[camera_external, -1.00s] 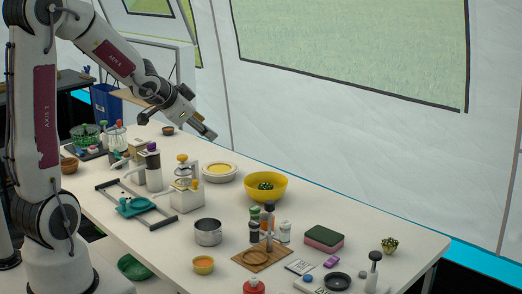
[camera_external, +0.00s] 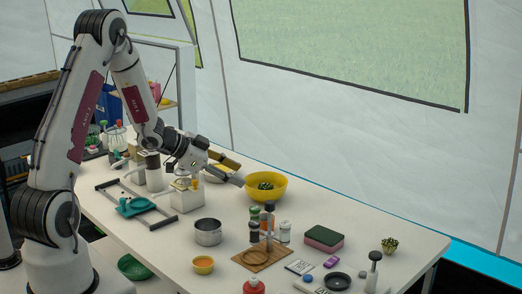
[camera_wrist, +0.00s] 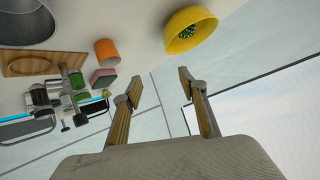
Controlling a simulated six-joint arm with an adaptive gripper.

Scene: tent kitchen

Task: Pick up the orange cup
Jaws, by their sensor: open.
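The orange cup (camera_wrist: 106,52) shows in the wrist view, left of the yellow bowl and beside the wooden board. In the external view it is mostly hidden behind the bottles, so I leave its exact place there open. My gripper (camera_external: 238,172) is open and empty, above the table near the yellow bowl. Its two fingers (camera_wrist: 160,83) are spread apart in the wrist view, with nothing between them. The cup lies beyond the left finger, apart from it.
The yellow bowl (camera_external: 279,188) holds something green. Several dark, green and pale bottles (camera_external: 255,230) stand close to the wooden board (camera_external: 250,260). The table's right back part is mostly clear.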

